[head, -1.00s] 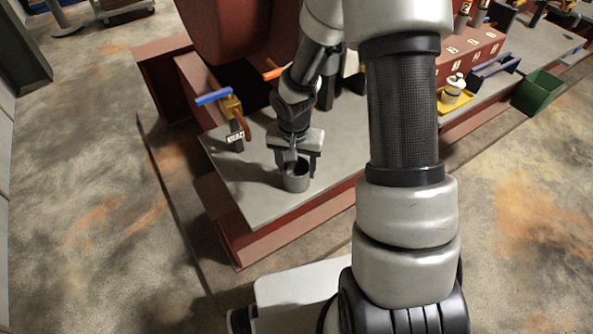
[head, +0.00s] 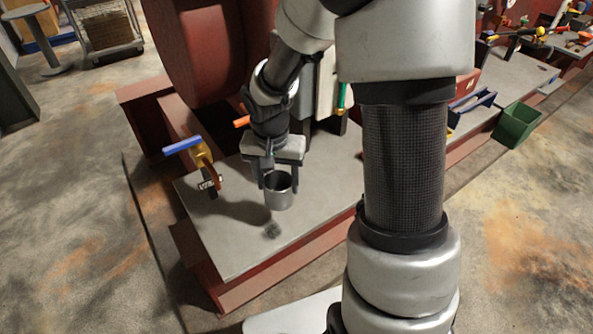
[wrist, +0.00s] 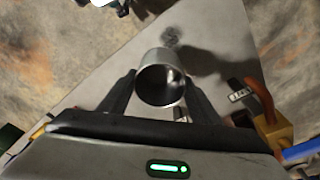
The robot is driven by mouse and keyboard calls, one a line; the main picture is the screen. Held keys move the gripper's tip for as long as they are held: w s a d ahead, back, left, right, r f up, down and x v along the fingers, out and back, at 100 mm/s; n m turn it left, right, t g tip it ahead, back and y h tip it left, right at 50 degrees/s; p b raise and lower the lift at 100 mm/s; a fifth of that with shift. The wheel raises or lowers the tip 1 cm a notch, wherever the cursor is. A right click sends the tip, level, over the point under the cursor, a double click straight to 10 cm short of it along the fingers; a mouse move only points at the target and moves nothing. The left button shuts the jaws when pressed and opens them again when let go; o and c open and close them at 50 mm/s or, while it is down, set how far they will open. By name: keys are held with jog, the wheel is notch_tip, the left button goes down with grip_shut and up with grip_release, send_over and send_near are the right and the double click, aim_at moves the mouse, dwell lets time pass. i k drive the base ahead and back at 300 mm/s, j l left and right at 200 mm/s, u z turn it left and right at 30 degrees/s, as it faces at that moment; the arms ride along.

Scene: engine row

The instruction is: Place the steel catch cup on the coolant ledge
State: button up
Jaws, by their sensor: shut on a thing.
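The steel catch cup (head: 279,194) is an open-topped grey metal cup, held upright between the fingers of my gripper (head: 281,180). It seems to hang a little above the grey ledge (head: 330,180), though the gap is hard to judge. In the wrist view, the cup (wrist: 161,80) shows its dark open mouth and sits between the two black fingers of my gripper (wrist: 159,84), which are shut on it. A dark round spot (head: 272,230) lies on the ledge just in front of the cup; it also shows in the wrist view (wrist: 171,37).
A brass valve with a blue handle (head: 183,145) stands left of the cup, and an orange handle (head: 241,122) is behind. A red engine body (head: 205,50) rises at the back. A green bin (head: 516,124) stands at the right. The ledge's front part is clear.

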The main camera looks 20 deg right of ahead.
aim_at(330, 189)
jog(key=i+l+u, duration=0.15)
jog(key=l, duration=0.3)
jog(key=l+u, duration=0.2)
jog(key=l, duration=0.3)
jog(key=i+l+u, duration=0.15)
jog(key=l, duration=0.35)
